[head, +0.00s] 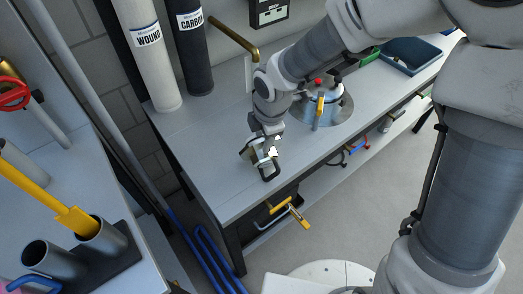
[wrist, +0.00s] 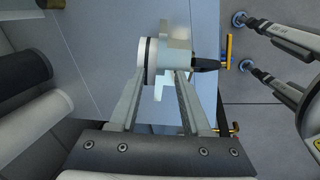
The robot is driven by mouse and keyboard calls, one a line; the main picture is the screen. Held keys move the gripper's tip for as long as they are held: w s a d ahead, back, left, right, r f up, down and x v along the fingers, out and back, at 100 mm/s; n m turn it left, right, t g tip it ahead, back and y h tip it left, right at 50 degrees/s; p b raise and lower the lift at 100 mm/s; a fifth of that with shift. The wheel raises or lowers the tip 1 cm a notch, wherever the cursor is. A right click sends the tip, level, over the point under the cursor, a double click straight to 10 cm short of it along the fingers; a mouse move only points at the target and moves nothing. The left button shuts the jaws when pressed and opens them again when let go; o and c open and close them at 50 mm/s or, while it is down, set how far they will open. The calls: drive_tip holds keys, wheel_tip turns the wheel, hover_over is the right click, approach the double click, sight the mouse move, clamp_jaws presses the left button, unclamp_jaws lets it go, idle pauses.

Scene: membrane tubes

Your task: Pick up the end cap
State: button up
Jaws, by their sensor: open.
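The end cap (wrist: 152,56) is a pale, round piece with a dark ring around it. In the wrist view it lies at the upper middle, across the tips of my gripper (wrist: 163,80). The two fingers are apart, and the cap's near edge sits at or between their tips. I cannot tell whether they touch it. In the head view my gripper (head: 265,164) is low over the front part of the grey bench (head: 225,180). There the cap is mostly hidden by the gripper and hard to make out.
A white tube (head: 152,60) and a black tube (head: 194,50) stand upright at the back left. A round metal vessel (head: 335,108) with a yellow handle is right of my gripper. Yellow-handled valve (head: 290,212) juts below the bench's front edge. The bench left of my gripper is clear.

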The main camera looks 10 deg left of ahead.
drive_tip(key=shift+r, duration=0.1)
clamp_jaws()
idle(1.2)
